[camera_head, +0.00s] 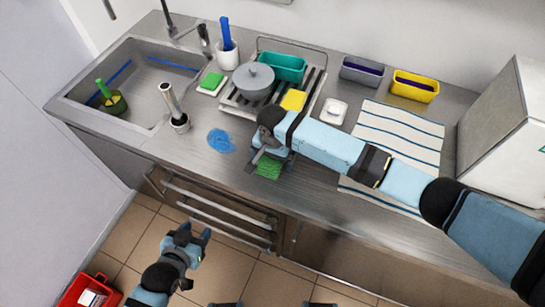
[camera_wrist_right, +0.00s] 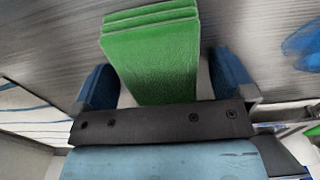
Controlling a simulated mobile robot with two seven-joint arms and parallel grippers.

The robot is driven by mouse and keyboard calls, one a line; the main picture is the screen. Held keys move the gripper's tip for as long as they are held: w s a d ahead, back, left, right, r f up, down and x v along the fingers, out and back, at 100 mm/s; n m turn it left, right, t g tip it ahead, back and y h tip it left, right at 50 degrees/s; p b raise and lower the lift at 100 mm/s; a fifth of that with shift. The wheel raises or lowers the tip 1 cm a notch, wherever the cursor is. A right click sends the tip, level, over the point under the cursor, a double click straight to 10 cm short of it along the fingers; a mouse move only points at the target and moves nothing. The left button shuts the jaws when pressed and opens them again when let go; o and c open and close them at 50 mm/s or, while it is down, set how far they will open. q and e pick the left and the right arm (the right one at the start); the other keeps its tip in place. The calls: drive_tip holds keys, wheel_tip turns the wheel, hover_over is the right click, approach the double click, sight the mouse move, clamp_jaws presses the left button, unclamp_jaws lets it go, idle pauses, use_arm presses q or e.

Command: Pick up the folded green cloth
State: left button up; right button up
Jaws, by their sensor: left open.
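The folded green cloth (camera_head: 269,166) lies on the steel counter close to its front edge. My right gripper (camera_head: 270,152) is over it and hides part of it in the head view. In the right wrist view the cloth (camera_wrist_right: 152,55) shows stacked folded layers and sits between the two blue fingers of my right gripper (camera_wrist_right: 160,82). The fingers are spread wide, with narrow gaps visible beside the cloth, so the gripper looks open around it. My left gripper (camera_head: 194,236) is open and empty, low in front of the counter, away from the cloth.
A blue patch (camera_head: 221,141) lies left of the cloth. A drain rack with a grey pot (camera_head: 254,81) and yellow sponge (camera_head: 293,100) stands behind. A striped towel (camera_head: 400,138) lies right, partly under my right arm. A sink (camera_head: 140,70) is at left; a red crate (camera_head: 92,291) is on the floor.

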drive_tip(key=c, duration=0.9)
wheel_tip(320, 180, up, 20)
drive_tip(key=shift+r+b, duration=0.1)
drive_tip(key=shift+b, duration=0.5)
drive_tip(key=shift+c, duration=0.2)
drive_tip(key=o, duration=0.4)
drive_tip(key=shift+c, duration=1.5)
drive_tip(key=shift+w, duration=0.1)
